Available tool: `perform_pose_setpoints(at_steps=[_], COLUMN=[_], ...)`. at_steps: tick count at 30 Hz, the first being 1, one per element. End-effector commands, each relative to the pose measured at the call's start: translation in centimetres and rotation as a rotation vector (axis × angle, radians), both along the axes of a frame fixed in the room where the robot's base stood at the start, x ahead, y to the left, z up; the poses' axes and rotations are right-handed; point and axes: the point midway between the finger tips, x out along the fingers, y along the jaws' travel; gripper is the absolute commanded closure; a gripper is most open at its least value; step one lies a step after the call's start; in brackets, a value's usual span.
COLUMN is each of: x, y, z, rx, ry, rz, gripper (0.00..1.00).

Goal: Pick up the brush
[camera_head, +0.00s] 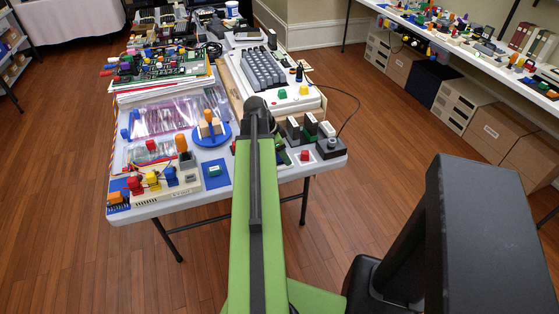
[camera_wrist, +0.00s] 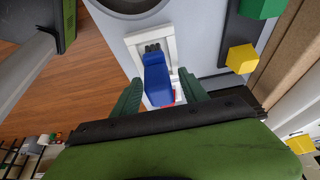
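In the wrist view, a small blue thing with dark prongs or bristles at its top end (camera_wrist: 156,76) looks like the brush. It lies over a white square frame (camera_wrist: 134,41) on the pale tabletop. My gripper (camera_wrist: 159,79) is open, with one green finger on each side of the blue thing. A gap shows at the fingertips, and I cannot tell whether either finger touches it.
A yellow cube (camera_wrist: 241,59) and a green block (camera_wrist: 263,8) are to the right in the wrist view. In the head view, a grey-keyed keyboard (camera_head: 264,70) and a blue round stand (camera_head: 211,136) are near the arm.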

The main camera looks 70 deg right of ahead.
Motion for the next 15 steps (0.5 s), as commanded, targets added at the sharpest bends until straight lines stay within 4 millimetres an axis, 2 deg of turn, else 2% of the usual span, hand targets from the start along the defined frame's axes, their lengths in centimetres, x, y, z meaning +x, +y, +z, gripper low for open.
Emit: perform_pose_setpoints(at_steps=[2, 11, 15], x=[-0.01, -0.04, -0.05], y=[0.00, 0.00, 0.00], z=[0.04, 0.03, 0.03], rx=[0.000, 0.000, 0.000], ry=[0.000, 0.000, 0.000], rz=[0.000, -0.001, -0.001], gripper=[0.60, 1.00, 1.00])
